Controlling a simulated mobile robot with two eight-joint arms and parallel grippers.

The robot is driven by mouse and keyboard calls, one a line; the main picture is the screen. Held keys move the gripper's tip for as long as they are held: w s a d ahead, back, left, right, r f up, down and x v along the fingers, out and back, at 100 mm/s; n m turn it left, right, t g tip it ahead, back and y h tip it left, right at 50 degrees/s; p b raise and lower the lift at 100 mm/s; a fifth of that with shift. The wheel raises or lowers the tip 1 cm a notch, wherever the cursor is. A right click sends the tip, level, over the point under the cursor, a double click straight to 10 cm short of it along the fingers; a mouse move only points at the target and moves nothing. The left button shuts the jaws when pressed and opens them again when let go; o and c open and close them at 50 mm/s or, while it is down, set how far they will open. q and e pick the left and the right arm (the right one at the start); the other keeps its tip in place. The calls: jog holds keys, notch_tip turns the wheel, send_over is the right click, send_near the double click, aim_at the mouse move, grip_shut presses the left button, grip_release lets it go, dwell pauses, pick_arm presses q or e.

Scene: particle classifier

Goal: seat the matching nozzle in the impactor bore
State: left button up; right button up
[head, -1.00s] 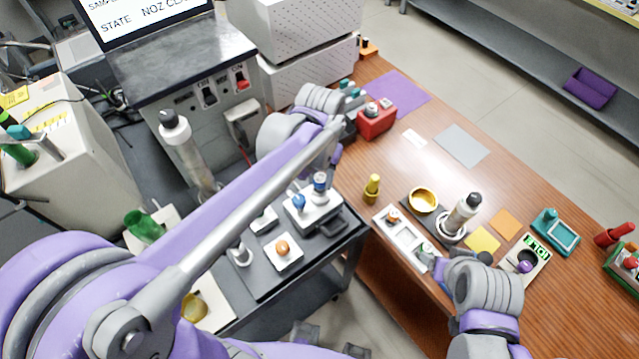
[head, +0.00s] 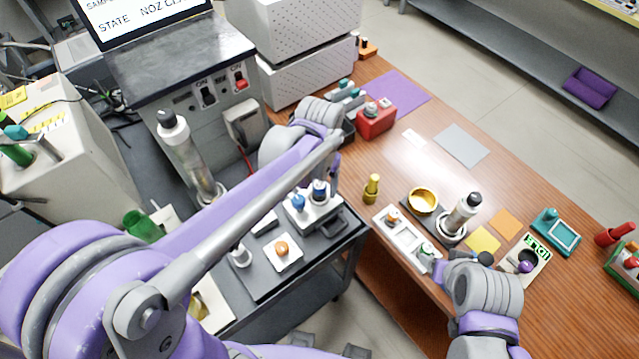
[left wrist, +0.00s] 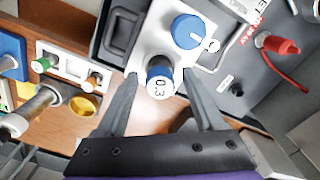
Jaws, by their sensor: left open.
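A short nozzle (left wrist: 160,82) with a blue band and a white end marked 0.3 stands upright at a white block (left wrist: 155,48) with a blue knob (left wrist: 187,31). In the head view the nozzle (head: 319,190) and block (head: 322,214) are on the dark cart. My left gripper (left wrist: 160,77) is open, one finger on each side of the nozzle; contact is unclear. How deep the nozzle sits is hidden. A white tray (head: 383,213) holds orange and green nozzles. My right gripper (head: 432,258) is beside it, its fingers largely hidden.
An orange-topped piece on a white plate (head: 290,262) and a small grey-white cylinder (head: 241,257) stand on the cart. A tall cylinder (head: 188,155) rises behind my left arm. A red box (head: 376,120), brass bowl (head: 422,201) and upright cylinder (head: 462,214) occupy the wooden table.

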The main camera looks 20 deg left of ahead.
pick_arm(q)
jog(key=shift+r, duration=0.1)
jog(key=shift+r, duration=0.3)
notch_tip(320, 180, up, 11)
jog(key=p, duration=0.1)
jog(key=n+t, duration=0.1)
jog(key=t, duration=0.5)
send_near(320, 185)
jog(key=s+a+f, duration=0.6)
jog(key=s+a, duration=0.1)
jog(key=shift+w+d+f, duration=0.1)
jog(key=shift+w+f, duration=0.05)
jog(key=shift+f, duration=0.1)
pick_arm(e)
jog(key=shift+w+r, duration=0.35)
jog(key=shift+r, duration=0.4)
jog(key=shift+a+r, duration=0.1)
